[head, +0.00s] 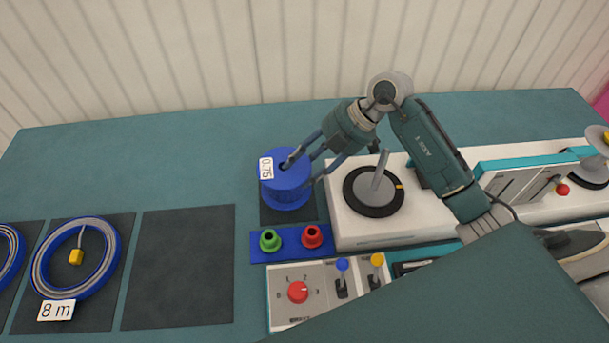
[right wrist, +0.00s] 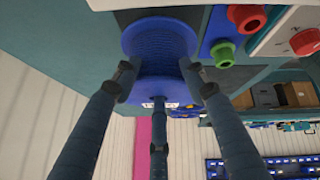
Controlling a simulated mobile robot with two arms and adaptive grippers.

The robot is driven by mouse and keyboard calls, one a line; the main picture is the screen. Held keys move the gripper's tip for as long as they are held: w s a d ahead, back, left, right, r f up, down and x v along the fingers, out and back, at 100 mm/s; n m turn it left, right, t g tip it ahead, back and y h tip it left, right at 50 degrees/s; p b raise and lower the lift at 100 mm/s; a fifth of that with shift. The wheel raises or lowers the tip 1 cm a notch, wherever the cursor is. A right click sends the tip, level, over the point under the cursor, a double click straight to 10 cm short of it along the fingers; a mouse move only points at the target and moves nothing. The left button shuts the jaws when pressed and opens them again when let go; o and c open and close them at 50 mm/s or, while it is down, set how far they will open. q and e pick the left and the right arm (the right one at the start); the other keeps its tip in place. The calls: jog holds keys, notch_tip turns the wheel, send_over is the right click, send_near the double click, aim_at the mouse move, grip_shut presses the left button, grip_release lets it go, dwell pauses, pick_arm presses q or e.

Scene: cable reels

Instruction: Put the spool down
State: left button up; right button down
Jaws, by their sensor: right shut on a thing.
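The blue spool (head: 288,188) with a white "0.75" label stands upright over a small dark square mat (head: 303,213), left of the white machine. I cannot tell whether its underside touches the mat. My right gripper (head: 306,162) is shut on the spool, its fingers around the upper flange. In the right wrist view the spool (right wrist: 160,45) sits between the fingers of the gripper (right wrist: 158,85). My left gripper is not in view.
A blue holder with a green socket (head: 270,241) and a red socket (head: 312,237) is close in front. The white machine with a turntable (head: 362,211) and spindle stands right. A control panel (head: 283,311) is nearer. A cable coil (head: 105,274) marked "8 m" lies left; an empty dark mat (head: 180,267) is beside it.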

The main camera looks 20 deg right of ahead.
jog(key=shift+f, duration=2)
jog(key=c, duration=1)
grip_release()
jog(key=shift+f, duration=0.15)
jog(key=b+v, duration=0.1)
jog(key=v, duration=1.1)
